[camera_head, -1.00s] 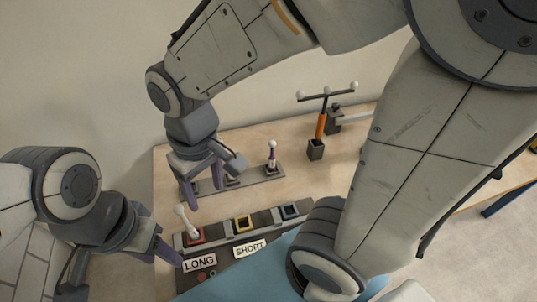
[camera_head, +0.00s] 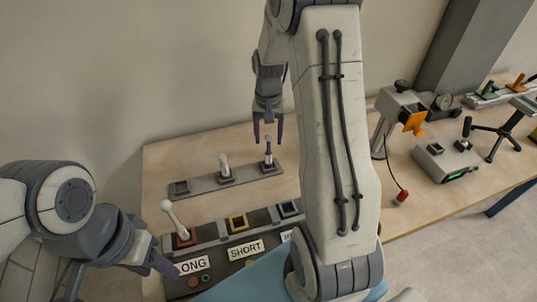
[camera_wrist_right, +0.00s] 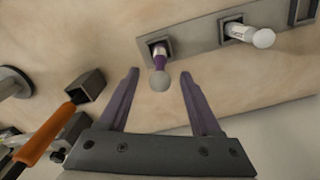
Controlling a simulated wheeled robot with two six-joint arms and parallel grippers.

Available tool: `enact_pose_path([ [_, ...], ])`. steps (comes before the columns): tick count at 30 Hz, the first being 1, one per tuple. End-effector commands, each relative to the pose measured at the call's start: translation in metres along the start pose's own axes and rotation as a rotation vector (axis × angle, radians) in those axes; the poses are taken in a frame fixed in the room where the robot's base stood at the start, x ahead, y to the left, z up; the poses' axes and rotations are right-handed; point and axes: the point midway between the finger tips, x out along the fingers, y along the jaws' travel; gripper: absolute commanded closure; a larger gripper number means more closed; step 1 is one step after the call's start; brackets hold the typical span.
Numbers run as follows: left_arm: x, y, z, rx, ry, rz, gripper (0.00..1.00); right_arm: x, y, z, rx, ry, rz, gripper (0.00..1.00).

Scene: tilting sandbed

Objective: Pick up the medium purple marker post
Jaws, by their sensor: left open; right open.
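The purple marker post (camera_head: 268,155), with a pale ball on top, stands upright in the right-hand socket of the grey rack (camera_head: 200,184). My right gripper (camera_head: 268,138) is open and points down at the post's top. In the right wrist view the purple post (camera_wrist_right: 159,62) lies between the two spread fingers (camera_wrist_right: 159,76), its ball nearest the camera; no finger visibly touches it. A white post (camera_head: 225,168) stands in the rack's middle socket, and the left socket looks empty. My left gripper (camera_head: 163,263) is open and empty at the lower left, near the front panel.
A front panel (camera_head: 210,262) has red, yellow and blue sockets; a long white post (camera_head: 174,219) leans in the red one. My right arm hides the table's middle. Instruments (camera_head: 445,158) stand at right.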

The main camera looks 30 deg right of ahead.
Motion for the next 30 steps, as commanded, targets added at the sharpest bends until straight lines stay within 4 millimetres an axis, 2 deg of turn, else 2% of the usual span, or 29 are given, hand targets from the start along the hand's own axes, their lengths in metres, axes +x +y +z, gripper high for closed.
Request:
enact_pose_path([
  [12,-0.009,0.001,0.0,0.0,0.0,0.0,0.5,0.05,0.001,0.001,-0.001,-0.002,0.001,0.35],
  [20,-0.008,0.001,0.0,0.0,0.0,0.0,0.5,0.054,0.0,0.001,-0.002,0.0,0.0,0.35],
  [21,-0.008,0.001,0.0,0.0,0.0,0.0,0.5,0.054,0.0,0.001,-0.002,0.0,0.0,0.43],
  [23,-0.008,0.001,0.0,0.0,0.0,0.0,0.5,0.054,0.0,0.001,-0.002,0.0,0.0,0.66],
  [25,-0.008,0.001,0.0,0.0,0.0,0.0,0.5,0.054,0.0,0.001,-0.002,0.0,0.0,0.93],
  [26,-0.008,0.001,0.0,0.0,0.0,0.0,0.5,0.054,0.0,0.001,-0.002,0.0,0.0,1.0],
  [30,-0.008,0.001,0.0,0.0,0.0,0.0,0.5,0.053,0.0,0.001,-0.002,0.0,0.0,1.0],
])
